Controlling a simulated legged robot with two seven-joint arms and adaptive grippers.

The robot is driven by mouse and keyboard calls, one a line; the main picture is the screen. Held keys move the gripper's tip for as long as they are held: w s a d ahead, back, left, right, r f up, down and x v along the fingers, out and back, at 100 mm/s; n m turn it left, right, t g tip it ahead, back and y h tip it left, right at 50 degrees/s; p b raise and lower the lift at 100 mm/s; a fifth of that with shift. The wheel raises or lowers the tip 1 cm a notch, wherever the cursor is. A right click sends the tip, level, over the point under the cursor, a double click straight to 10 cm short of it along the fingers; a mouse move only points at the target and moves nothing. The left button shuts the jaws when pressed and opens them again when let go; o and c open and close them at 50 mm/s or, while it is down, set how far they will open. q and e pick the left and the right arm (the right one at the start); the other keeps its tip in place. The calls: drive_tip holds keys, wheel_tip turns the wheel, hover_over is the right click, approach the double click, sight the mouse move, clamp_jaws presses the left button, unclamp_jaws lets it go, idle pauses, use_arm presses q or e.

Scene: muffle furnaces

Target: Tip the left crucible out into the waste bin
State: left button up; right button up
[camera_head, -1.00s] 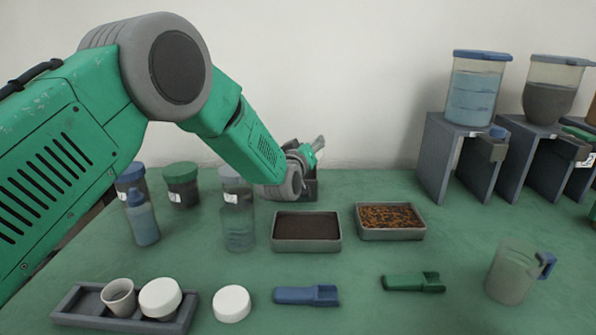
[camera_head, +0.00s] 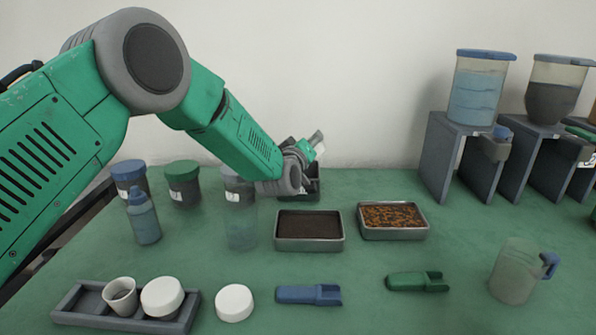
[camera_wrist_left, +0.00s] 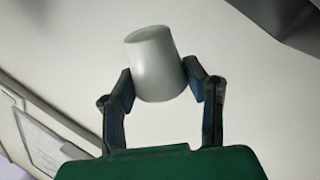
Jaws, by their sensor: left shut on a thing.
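My left gripper (camera_wrist_left: 158,82) is shut on a pale, smooth crucible (camera_wrist_left: 156,62), held between its two fingers in the left wrist view. In the head view this gripper (camera_head: 308,150) is at the back of the table, above a dark grey open box (camera_head: 312,190) that looks like the waste bin. The arm partly hides the bin. The held crucible is hard to make out there, and its contents are not visible. Another small crucible (camera_head: 121,296) stands upright in a grey tray (camera_head: 72,308) at front left. My right gripper is not in view.
A white round lid (camera_head: 162,296) sits in the tray; another (camera_head: 234,303) lies beside it. Jars and a bottle (camera_head: 143,219) stand at left. Two filled pans (camera_head: 310,244) (camera_head: 393,221), two scoops (camera_head: 308,294) (camera_head: 416,282) and a jug (camera_head: 515,272) occupy the middle and right.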

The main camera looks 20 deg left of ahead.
use_arm(q)
drive_tip(key=shift+a+n, duration=0.35)
drive_tip(key=shift+n, duration=0.15)
drive_tip(key=shift+d, duration=0.1)
drive_tip(key=shift+r+n+b, duration=0.2)
drive_tip(key=shift+n+b, duration=0.15)
drive_tip(key=shift+n, duration=0.45)
drive_tip(key=shift+r+n+b, duration=0.1)
drive_tip(key=shift+n+b, duration=0.25)
drive_tip(key=shift+n, duration=0.45)
